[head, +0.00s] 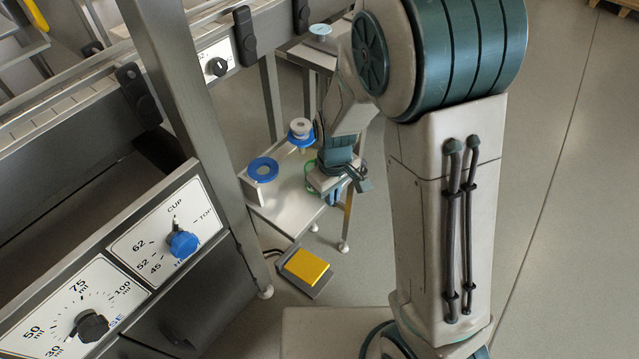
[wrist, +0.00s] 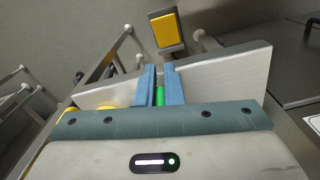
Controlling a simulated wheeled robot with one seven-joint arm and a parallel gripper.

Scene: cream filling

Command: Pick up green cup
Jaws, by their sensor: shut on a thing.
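The green cup shows in the wrist view as a narrow green strip (wrist: 160,96) between my fingers. In the head view only slivers of its green edge (head: 309,167) show beside my wrist; the rest is hidden. My gripper (wrist: 160,72) has its two blue fingers shut on the cup. In the head view my gripper (head: 334,197) hangs over the right side of the small white side table (head: 283,207). I cannot tell whether the cup touches the table.
A blue ring (head: 272,176) and a white-and-blue piece (head: 300,130) stand on the side table, close to my gripper. The filling machine's frame and dial panel (head: 168,235) are at the left. A yellow pedal (head: 306,266) lies on the floor. Open floor extends at the right.

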